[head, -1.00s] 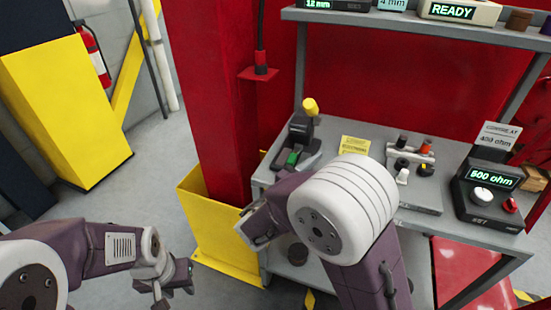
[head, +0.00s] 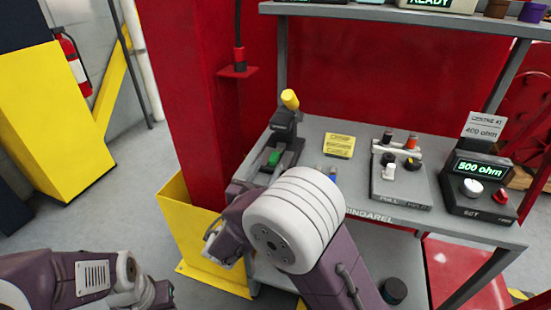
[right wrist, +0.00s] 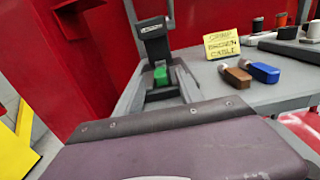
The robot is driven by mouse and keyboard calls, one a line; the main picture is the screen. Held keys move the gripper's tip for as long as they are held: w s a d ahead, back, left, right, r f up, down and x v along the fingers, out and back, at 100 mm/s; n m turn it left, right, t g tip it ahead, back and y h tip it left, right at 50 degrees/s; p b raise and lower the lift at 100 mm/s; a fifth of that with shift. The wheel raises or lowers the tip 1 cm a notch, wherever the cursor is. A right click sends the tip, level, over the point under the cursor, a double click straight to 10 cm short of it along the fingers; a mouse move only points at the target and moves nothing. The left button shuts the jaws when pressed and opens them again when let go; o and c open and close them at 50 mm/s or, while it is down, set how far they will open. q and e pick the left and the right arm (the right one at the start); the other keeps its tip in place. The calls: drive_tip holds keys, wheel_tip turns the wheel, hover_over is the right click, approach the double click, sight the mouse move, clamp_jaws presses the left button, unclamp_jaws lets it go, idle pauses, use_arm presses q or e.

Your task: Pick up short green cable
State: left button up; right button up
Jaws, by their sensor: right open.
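A short green piece (head: 274,157), which looks like the short green cable, sits in the base of a black press with a yellow-tipped lever (head: 290,100) at the table's left end. The green piece also shows in the right wrist view (right wrist: 160,76), below the press's upright arm. My right gripper (head: 214,248) is open and empty, left of the table's front edge, near the yellow bin and apart from the green piece. My left gripper (head: 160,295) is at the bottom left, away from the table; its fingers are too unclear to read.
A yellow sign (head: 339,145) stands right of the press. A blue-handled piece (right wrist: 262,73) and a brown one (right wrist: 236,77) lie near it. A fixture with knobs (head: 400,178) and a 500 ohm meter (head: 481,185) are further right. A red column (head: 195,100) rises at left.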

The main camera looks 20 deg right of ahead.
sight(271, 162)
drive_tip(key=x, duration=0.3)
drive_tip(key=shift+w+f, duration=0.1)
drive_tip(key=shift+f, duration=0.05)
clamp_jaws()
idle(1.2)
